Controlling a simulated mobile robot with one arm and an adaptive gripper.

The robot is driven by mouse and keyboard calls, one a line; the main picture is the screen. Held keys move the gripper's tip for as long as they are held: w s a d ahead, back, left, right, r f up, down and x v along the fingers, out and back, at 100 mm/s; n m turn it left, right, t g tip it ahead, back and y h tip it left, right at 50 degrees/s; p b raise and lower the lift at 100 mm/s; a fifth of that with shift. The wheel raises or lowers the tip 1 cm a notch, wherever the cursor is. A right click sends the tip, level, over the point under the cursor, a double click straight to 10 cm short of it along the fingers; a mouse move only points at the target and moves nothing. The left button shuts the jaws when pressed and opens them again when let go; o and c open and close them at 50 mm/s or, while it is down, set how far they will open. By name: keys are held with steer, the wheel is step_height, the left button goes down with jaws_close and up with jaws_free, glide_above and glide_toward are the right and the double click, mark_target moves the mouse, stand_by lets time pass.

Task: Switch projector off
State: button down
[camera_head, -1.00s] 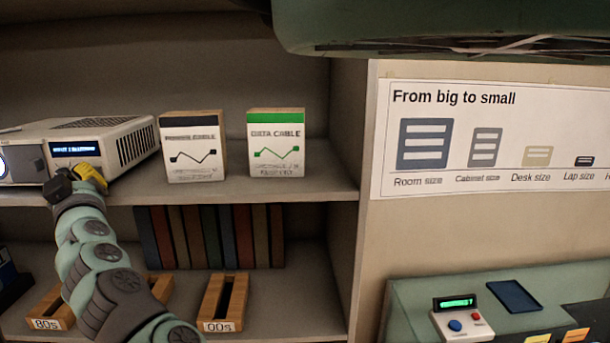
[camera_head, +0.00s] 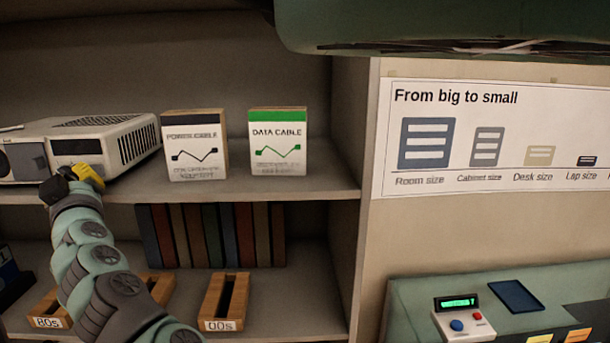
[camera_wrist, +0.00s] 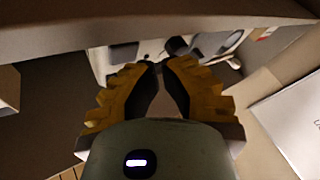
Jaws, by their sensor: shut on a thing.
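The white projector (camera_head: 110,145) sits on the upper shelf at the left of the head view, partly cut off by the picture's edge. Its front display (camera_head: 76,146) is dark, and its lens at the far left shows no light. My gripper (camera_head: 68,180) is at the projector's lower front, by the shelf edge. Its yellow fingers show large in the wrist view (camera_wrist: 163,68), with their tips close together. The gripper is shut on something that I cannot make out. Whether it touches the projector is hidden.
A power cable box (camera_head: 195,145) and a data cable box (camera_head: 277,142) stand right of the projector. Books (camera_head: 210,236) and wooden holders (camera_head: 226,302) are on the lower shelf. A green desk with a small button device (camera_head: 464,318) is at the lower right.

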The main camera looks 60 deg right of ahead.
steer(key=shift+d, duration=0.1)
steer(key=s+a, duration=0.3)
steer(key=a, duration=0.1)
steer(key=shift+s+a+b, duration=0.35)
steer(key=shift+s+b, duration=0.05)
steer(key=shift+b, duration=0.05)
